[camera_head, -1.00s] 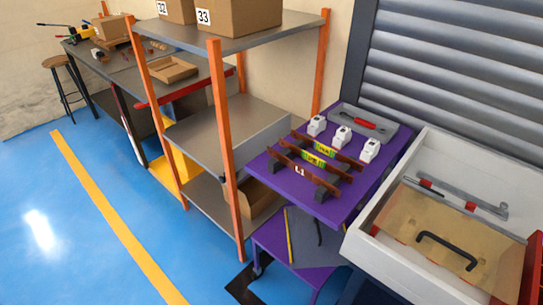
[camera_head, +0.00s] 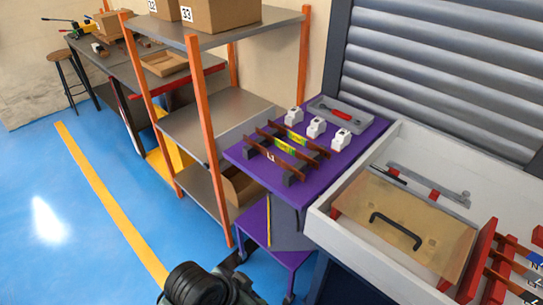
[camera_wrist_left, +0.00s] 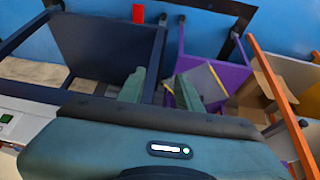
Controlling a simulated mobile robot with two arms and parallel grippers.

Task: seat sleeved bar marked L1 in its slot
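The bar marked L1 (camera_head: 271,156) lies with other brown bars across dark support blocks on the purple table (camera_head: 240,154). Its white label faces me in the head view. In the white enclosure, a red slotted support (camera_head: 478,262) stands at the lower right with brown bars (camera_head: 505,268) in it; which slot belongs to L1 I cannot tell. My left gripper (camera_wrist_left: 160,92) shows in the left wrist view with two green fingers apart and nothing between them. In the head view only a dark part of my arm shows at the bottom. My right gripper is not in view.
Three white blocks (camera_head: 316,127) and a grey plate with a red handle (camera_head: 341,114) stand behind the bars. The white enclosure (camera_head: 345,245) holds a tan panel with a black handle (camera_head: 396,228). An orange-posted shelf (camera_head: 200,140) stands close on the left.

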